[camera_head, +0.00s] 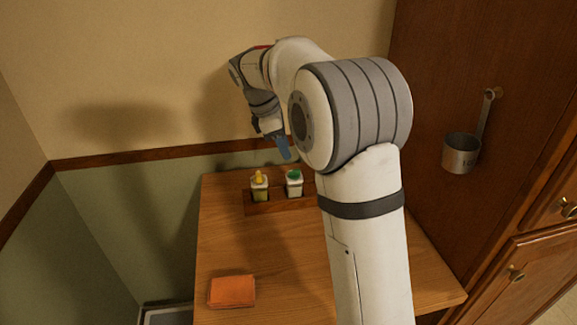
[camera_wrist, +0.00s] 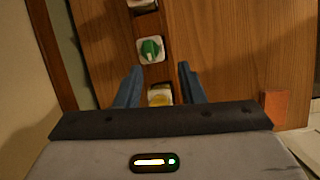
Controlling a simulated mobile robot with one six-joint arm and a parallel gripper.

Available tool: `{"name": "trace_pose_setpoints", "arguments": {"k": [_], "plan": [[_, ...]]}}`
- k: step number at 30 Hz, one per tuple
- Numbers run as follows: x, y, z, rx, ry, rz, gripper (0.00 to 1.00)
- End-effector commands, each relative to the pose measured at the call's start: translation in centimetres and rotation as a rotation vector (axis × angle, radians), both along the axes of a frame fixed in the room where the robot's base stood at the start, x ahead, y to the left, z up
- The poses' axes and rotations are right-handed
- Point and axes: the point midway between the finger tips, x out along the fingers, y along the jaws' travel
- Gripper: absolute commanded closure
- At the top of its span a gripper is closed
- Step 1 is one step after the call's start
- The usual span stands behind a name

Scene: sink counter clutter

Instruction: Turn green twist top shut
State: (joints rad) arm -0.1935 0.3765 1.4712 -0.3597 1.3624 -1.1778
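The green twist top (camera_head: 294,174) sits on a white bottle (camera_head: 294,188) standing in a small wooden rack on the counter. In the wrist view the green top (camera_wrist: 150,48) shows from above, with a raised ridge, beyond my fingertips. A second bottle with a yellow top (camera_head: 259,177) stands to its left; in the wrist view this yellow top (camera_wrist: 160,98) lies between my fingers. My gripper (camera_head: 286,156) is above the rack, and its blue fingers (camera_wrist: 159,70) are apart and hold nothing. It is not touching the green top.
The wooden rack (camera_head: 262,208) stands near the back of the wooden counter (camera_head: 225,240). An orange cloth (camera_head: 232,291) lies at the front left. A metal cup (camera_head: 460,154) hangs on the cabinet side at right. The counter middle is clear.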

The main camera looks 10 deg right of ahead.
Motion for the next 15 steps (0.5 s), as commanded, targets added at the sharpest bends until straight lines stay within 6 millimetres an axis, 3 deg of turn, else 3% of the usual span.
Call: {"name": "trace_pose_setpoints", "arguments": {"k": [6,15], "plan": [[2.2,0.6,-1.5,-0.037,0.055,0.099,0.65],[2.3,-1.0,-5.3,-0.04,0.062,0.104,0.65]]}}
